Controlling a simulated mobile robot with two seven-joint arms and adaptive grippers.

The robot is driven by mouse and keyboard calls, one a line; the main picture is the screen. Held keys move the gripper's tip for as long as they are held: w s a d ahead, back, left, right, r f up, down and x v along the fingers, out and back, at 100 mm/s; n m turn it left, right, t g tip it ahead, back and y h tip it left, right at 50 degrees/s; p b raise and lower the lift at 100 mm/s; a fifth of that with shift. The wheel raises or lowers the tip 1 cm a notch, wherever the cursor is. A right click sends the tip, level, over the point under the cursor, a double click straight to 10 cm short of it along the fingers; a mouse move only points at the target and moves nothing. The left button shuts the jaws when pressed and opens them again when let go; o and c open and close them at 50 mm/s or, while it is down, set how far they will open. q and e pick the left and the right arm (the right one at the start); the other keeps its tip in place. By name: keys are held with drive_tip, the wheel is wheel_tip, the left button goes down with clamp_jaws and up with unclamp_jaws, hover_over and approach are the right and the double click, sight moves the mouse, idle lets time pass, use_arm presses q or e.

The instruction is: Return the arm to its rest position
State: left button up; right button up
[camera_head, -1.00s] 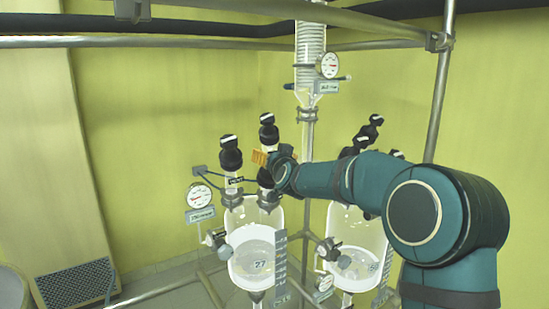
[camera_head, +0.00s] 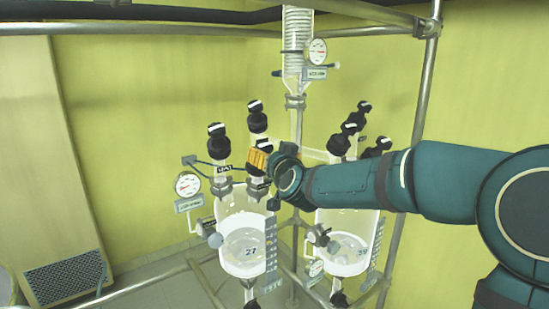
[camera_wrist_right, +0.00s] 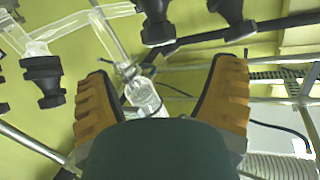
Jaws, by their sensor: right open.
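My right arm comes in from the right in the head view. My right gripper (camera_head: 259,161) with its orange pads is in front of the reactors, by the tops of the left glass reactor (camera_head: 243,238). In the right wrist view, the right gripper (camera_wrist_right: 160,95) is open, its two orange fingers wide apart. Nothing is between the fingertips; glass tubing and black caps show beyond them. The right glass reactor (camera_head: 346,255) stands partly behind my arm. My left gripper is not in view.
Black-capped valves (camera_head: 257,117) rise above the reactors, close to my gripper. A round gauge (camera_head: 187,185) is at the left. A coiled glass condenser (camera_head: 297,30) hangs on the metal frame (camera_head: 425,100). The yellow wall area at left is free.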

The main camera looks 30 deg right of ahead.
drive_tip(key=shift+s+a, duration=0.1)
drive_tip(key=shift+s, duration=0.2)
drive_tip(key=s+a+f+n+g+y+b, duration=0.15)
drive_tip(key=a+f, duration=0.25)
drive_tip(key=f, duration=0.8)
drive_tip(key=s+a+f+g+y+b, duration=0.1)
drive_tip(key=a+f+g+y, duration=0.2)
drive_tip(key=f, duration=1)
drive_tip(key=s+a+f+n+g+b, duration=0.1)
drive_tip(key=a+f+g+b, duration=0.3)
drive_tip(key=f, duration=0.8)
drive_tip(key=s+a+f+g+y, duration=0.1)
drive_tip(key=s+a+f+g, duration=0.2)
drive_tip(key=s+f, duration=0.8)
drive_tip(key=s+a+f+g+y, duration=0.2)
drive_tip(key=s+a+f+g, duration=0.1)
drive_tip(key=s+a+f, duration=0.5)
drive_tip(key=s+f, duration=0.3)
drive_tip(key=shift+a+f+g+b, duration=0.15)
drive_tip(key=shift+f+g+b, duration=0.2)
drive_tip(key=shift+b, duration=0.05)
drive_tip(key=shift+n, duration=0.25)
